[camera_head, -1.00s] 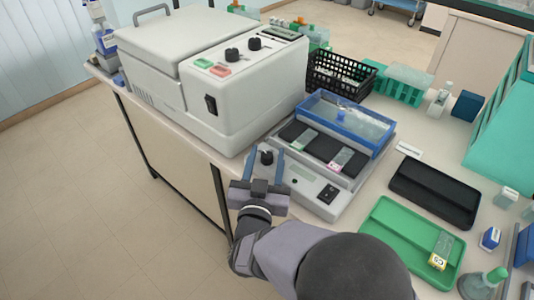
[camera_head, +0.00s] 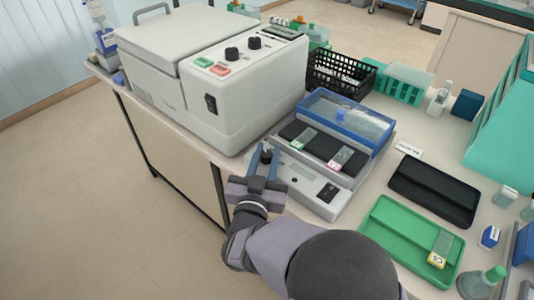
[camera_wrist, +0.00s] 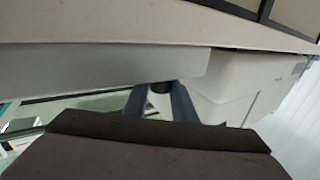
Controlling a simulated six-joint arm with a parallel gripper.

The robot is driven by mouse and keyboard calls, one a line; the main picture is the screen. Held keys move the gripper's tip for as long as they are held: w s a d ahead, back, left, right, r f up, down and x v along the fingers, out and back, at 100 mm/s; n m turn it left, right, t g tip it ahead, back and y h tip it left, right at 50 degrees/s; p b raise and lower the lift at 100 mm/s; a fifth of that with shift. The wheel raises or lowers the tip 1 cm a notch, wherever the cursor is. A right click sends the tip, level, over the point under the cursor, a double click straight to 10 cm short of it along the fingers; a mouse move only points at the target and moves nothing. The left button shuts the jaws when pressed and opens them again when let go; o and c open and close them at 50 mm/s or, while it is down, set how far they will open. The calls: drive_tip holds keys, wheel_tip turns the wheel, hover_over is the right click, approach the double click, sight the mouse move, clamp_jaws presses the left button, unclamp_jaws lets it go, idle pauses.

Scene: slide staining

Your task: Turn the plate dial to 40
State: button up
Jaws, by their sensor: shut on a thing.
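The plate dial is a small black knob (camera_head: 266,157) on the front panel of the grey slide-warming plate (camera_head: 317,204). My gripper (camera_head: 266,156) is at the panel's left end, with its two blue fingers on either side of the knob and shut on it. In the wrist view the dark knob (camera_wrist: 160,88) shows between the fingertips. The dial's marks and its reading cannot be made out. Two slides (camera_head: 304,139) (camera_head: 341,158) lie on the plate's dark top.
A large white machine (camera_head: 223,80) with its own knobs stands just left of the plate. A blue-rimmed clear tray (camera_head: 347,119) sits at the plate's back. A black tray (camera_head: 434,191) and a green tray (camera_head: 411,242) lie to the right.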

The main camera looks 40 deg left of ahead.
sight(262, 158)
drive_tip(key=m+t+h, duration=0.1)
drive_tip(key=m+h, duration=0.1)
drive_tip(key=h, duration=0.1)
drive_tip(key=m+t+h, duration=0.1)
drive_tip(key=m+h, duration=0.2)
drive_tip(key=h, duration=0.1)
drive_tip(key=shift+h, duration=0.3)
drive_tip(key=shift+f+m+h, duration=0.1)
drive_tip(key=shift+m+h, duration=1.2)
drive_tip(key=shift+h, duration=0.7)
drive_tip(key=shift+m+h, duration=0.3)
drive_tip(key=shift+h, duration=0.2)
drive_tip(key=o, duration=1)
drive_tip(key=shift+o, duration=0.2)
drive_tip(key=shift+b+v, duration=1)
drive_tip(key=shift+v, duration=2.65)
drive_tip(key=shift+r, duration=0.2)
